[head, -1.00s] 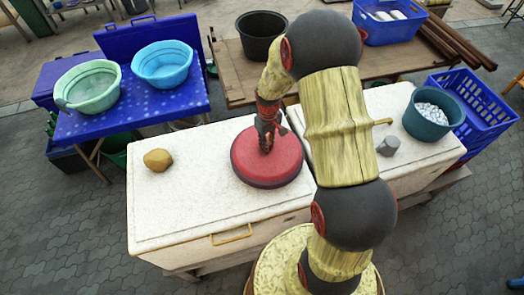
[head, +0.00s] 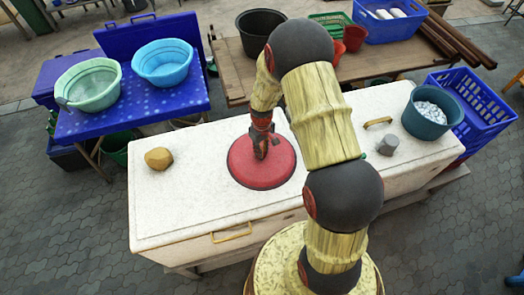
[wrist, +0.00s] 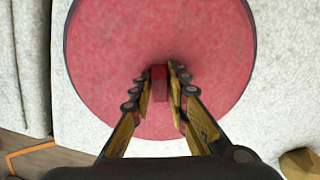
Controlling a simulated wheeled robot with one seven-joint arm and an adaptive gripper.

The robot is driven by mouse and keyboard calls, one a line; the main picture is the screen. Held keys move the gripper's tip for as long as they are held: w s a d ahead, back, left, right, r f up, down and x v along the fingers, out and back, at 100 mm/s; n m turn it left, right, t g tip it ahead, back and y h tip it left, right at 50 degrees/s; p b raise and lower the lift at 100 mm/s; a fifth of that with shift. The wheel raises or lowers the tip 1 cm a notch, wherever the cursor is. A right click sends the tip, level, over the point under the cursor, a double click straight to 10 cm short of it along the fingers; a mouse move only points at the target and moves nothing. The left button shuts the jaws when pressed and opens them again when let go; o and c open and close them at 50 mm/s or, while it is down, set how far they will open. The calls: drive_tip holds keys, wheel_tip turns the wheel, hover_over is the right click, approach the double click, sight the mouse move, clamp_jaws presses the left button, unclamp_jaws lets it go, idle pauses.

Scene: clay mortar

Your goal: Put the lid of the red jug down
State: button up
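The red round lid (head: 250,172) is flat over the white box top (head: 190,195), left of my arm. It lies on or very close to that surface; I cannot tell whether it touches. The lid also fills much of the wrist view (wrist: 110,60), with a raised red knob at its middle. My gripper (head: 261,152) points down at the lid. In the wrist view, its two fingers (wrist: 160,88) stand on either side of the knob and look closed against it. I see no large red jug; my arm hides part of the scene.
A tan stone (head: 158,159) sits left on the white top, a grey block (head: 388,145) and a teal bucket of white pebbles (head: 424,122) at right. Two small red pots (head: 354,38) stand on the wooden table behind. The white top between stone and lid is clear.

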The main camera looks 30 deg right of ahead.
drive_tip(key=o, duration=0.4)
wheel_tip(320, 180, up, 22)
drive_tip(key=s+a+t+b, duration=0.1)
drive_tip(key=s+a, duration=0.1)
drive_tip(key=a, duration=0.1)
drive_tip(key=s+a+r+t, duration=0.1)
drive_tip(key=s+a+r, duration=0.1)
drive_tip(key=s+r, duration=0.3)
drive_tip(key=s+a+r+m+t, duration=0.1)
drive_tip(key=s+a+r+t, duration=0.1)
drive_tip(key=s+r, duration=0.4)
drive_tip(key=s+a+r+m+t, duration=0.1)
drive_tip(key=s+a+r, duration=0.2)
drive_tip(key=s+r, duration=0.3)
drive_tip(key=shift+s+a+t, duration=0.15)
drive_tip(key=shift+s+t, duration=0.05)
drive_tip(key=shift+s, duration=0.7)
drive_tip(key=shift+s+a+t, duration=0.1)
drive_tip(key=shift+s+t, duration=0.1)
drive_tip(key=shift+s, duration=0.65)
